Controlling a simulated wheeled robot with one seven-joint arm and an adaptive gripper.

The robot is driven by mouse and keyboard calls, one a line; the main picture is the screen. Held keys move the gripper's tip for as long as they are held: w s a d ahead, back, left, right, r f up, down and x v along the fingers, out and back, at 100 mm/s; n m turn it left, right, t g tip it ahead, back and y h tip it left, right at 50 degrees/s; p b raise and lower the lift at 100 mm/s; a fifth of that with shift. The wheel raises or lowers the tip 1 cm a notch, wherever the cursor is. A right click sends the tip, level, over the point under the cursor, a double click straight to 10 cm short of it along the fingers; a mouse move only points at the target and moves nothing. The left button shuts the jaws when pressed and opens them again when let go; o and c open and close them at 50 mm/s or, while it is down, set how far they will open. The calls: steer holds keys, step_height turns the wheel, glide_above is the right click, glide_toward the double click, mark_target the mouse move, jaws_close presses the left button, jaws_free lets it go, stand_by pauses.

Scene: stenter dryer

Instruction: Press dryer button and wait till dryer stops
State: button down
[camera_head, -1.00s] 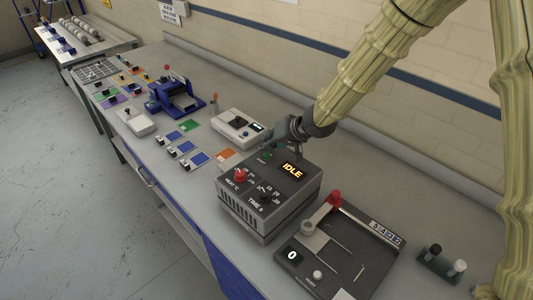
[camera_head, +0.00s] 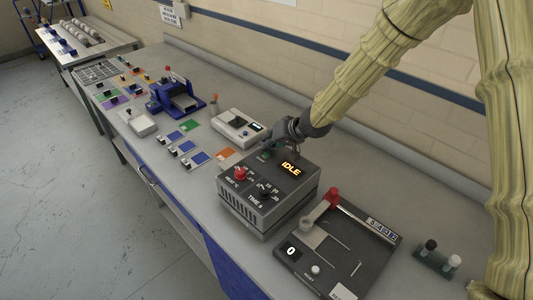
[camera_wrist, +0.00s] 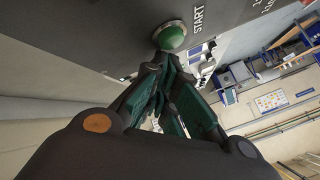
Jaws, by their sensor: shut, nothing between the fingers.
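The dryer is a grey box (camera_head: 262,219) with a lit display (camera_head: 291,169) that reads IDLE in orange. Its top has a red knob (camera_head: 240,174) and a black knob (camera_head: 265,191) marked TIME. In the wrist view, a round green button (camera_wrist: 170,37) sits on the grey panel beside the word START (camera_wrist: 199,19). My gripper (camera_wrist: 163,68) is shut and empty, with its fingertips close to the button. I cannot tell whether they touch it. In the head view, my gripper (camera_head: 270,149) is over the back left of the dryer's top and partly hides the button area.
A dark panel (camera_head: 345,240) with a red-knobbed lever (camera_head: 332,194) stands right of the dryer. A white device (camera_head: 238,130) is close behind it on the left. A blue fixture (camera_head: 177,96) and coloured cards are farther along the bench. A wall runs behind.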

mark_target(268, 152)
steer(key=shift+s+d+f+b, duration=0.1)
steer(key=shift+s+f+b, duration=0.1)
steer(key=shift+f, duration=0.45)
steer(key=shift+s+f+b, duration=0.1)
steer(key=shift+s+f, duration=0.1)
steer(key=shift+f, duration=0.4)
stand_by(0.8)
steer(key=shift+s+r+p, duration=0.1)
steer(key=shift+r+p, duration=0.35)
steer(key=shift+p, duration=0.05)
steer(key=shift+s+r+p, duration=0.4)
steer(key=shift+r, duration=0.25)
steer(key=shift+s+r, duration=0.5)
steer(key=shift+r, duration=0.15)
steer(key=shift+w, duration=0.3)
steer(key=shift+r+p, duration=0.1)
steer(key=shift+p, duration=0.2)
steer(key=shift+r+p, duration=2.15)
steer(key=shift+r, duration=0.4)
